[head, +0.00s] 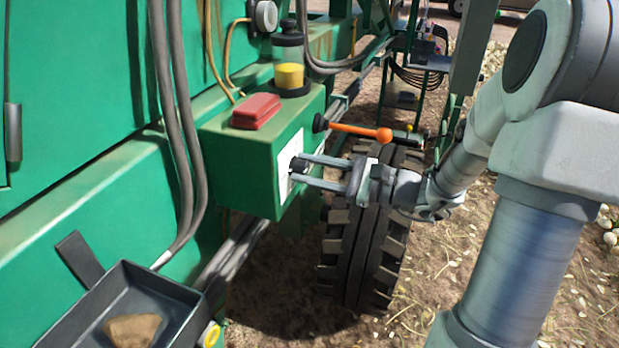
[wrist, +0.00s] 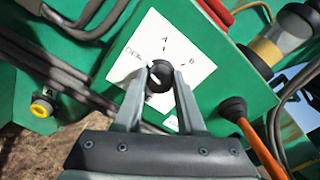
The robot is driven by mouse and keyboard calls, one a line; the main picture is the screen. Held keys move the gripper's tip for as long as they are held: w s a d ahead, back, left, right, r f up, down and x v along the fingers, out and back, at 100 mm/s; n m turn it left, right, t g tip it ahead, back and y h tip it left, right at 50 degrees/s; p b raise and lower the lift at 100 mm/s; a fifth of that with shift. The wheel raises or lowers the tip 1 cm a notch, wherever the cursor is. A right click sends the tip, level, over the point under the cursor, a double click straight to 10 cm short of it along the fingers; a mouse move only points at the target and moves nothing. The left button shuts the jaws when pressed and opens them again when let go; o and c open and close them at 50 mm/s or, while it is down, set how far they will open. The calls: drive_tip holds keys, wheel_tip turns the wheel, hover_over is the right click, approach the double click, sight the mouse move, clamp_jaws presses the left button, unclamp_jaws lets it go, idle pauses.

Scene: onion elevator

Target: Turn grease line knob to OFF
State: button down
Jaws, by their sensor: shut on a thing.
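The dark round knob (wrist: 160,76) sits on a white label plate (wrist: 150,40) on the green box (head: 245,165).
An orange-handled lever (head: 360,131) sticks out just above my gripper. A red cover (head: 256,111) and a reservoir with yellow contents (head: 290,75) are on top of the box. A dark tray (head: 190,295) is at lower left. A tyre (head: 350,260) stands below my gripper.

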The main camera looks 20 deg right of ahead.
drive_tip(key=shift+f+n+b, duration=0.1)
drive_tip(key=shift+n+b, duration=0.75)
drive_tip(key=shift+n, duration=0.25)
drive_tip(key=c, duration=0.5)
unclamp_jaws()
drive_tip(key=shift+d, duration=0.1)
drive_tip(key=v, duration=1.7)
drive_tip(key=shift+s+p, duration=0.15)
drive_tip(key=shift+p, duration=0.2)
